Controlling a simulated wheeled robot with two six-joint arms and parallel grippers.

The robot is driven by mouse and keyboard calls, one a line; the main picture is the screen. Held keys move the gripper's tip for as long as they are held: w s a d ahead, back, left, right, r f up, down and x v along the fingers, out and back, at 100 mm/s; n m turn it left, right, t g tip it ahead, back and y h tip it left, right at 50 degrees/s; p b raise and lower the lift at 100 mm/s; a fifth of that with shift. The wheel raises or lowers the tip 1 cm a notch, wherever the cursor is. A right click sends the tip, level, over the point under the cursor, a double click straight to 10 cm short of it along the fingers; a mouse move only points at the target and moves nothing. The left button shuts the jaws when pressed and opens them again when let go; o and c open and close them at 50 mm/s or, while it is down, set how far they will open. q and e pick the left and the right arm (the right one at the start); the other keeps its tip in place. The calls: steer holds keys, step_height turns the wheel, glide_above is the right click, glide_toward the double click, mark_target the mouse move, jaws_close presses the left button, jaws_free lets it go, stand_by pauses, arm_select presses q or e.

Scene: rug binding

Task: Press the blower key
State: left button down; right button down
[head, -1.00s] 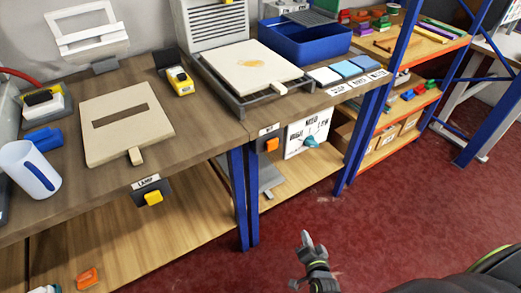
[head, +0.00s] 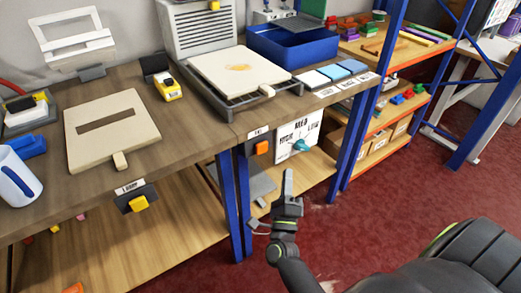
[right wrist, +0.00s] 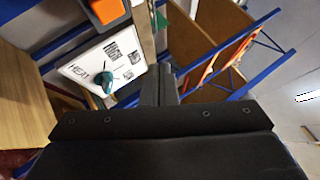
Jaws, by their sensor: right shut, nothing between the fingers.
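I cannot read any key as the blower key. An orange key (head: 262,147) with a small label sits at the bench's front edge, left of a white dial panel (head: 299,138) with a teal knob (head: 301,145). A yellow key (head: 139,203) labelled LAMP is further left. A grey louvred unit (head: 196,33) at the back has a yellow key (head: 214,5) on it. My right gripper (head: 288,182) is shut and empty, pointing up, below the panel in the picture and apart from it. The right wrist view shows the fingers (right wrist: 158,88), the orange key (right wrist: 107,10) and the panel (right wrist: 98,65).
The bench carries a pale board with a slot (head: 112,125), a pale plate on a grey frame (head: 238,70), a blue bin (head: 294,48) and coloured pads (head: 332,71). Blue posts (head: 363,115) stand right of the panel. The red floor (head: 390,190) is clear.

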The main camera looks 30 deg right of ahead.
steer(key=b, duration=0.2)
glide_toward(262, 148)
steer(key=w+d+r, duration=0.3)
steer(key=d, duration=0.2)
arm_select(q)
steer(key=shift+w+f, duration=0.1)
steer(key=shift+f, duration=0.35)
steer(key=shift+w, duration=0.1)
steer(key=shift+w, duration=0.6)
steer(key=shift+s, duration=0.2)
steer(key=shift+s+a, duration=0.1)
steer(key=shift+s, duration=0.45)
